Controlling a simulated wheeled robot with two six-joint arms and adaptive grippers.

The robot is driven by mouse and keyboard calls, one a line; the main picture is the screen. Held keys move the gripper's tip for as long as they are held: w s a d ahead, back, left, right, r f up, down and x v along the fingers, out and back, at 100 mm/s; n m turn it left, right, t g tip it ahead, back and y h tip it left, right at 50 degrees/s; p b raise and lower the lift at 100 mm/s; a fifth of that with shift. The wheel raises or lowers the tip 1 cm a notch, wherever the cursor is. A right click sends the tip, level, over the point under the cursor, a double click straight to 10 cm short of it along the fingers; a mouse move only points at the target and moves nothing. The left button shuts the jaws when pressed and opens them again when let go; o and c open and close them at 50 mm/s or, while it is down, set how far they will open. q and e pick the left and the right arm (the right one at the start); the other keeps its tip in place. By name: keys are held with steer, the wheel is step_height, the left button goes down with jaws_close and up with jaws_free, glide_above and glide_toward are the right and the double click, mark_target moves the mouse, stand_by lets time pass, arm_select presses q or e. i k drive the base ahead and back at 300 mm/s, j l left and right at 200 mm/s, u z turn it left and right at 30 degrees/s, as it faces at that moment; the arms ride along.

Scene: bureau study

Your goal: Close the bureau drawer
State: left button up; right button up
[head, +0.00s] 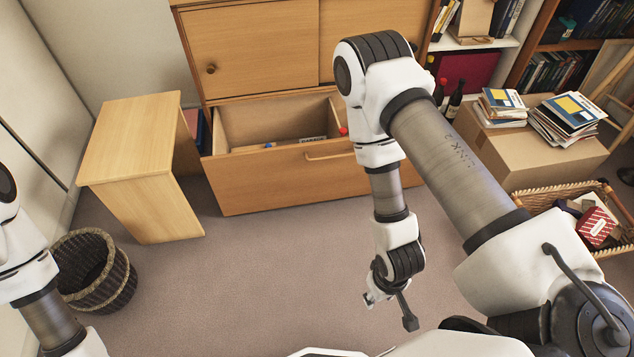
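The bureau drawer (262,181) is pulled out from the lower part of the wooden bureau (275,50). A few small items, one with a red end, lie inside it. The drawer front has a wooden handle (328,155) right of its middle.
A small wooden table (130,140) stands close to the drawer's left end. A wicker basket (95,272) is at the lower left. Right are a cardboard box (530,145) with books and a filled basket (560,200). The carpet before the drawer is clear.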

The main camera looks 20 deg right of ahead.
mark_target(291, 173)
steer(key=i+l, duration=0.1)
steer(key=l, duration=0.35)
steer(key=i+l, duration=0.1)
steer(key=l, duration=0.35)
steer(key=i+l, duration=0.1)
steer(key=l, duration=0.4)
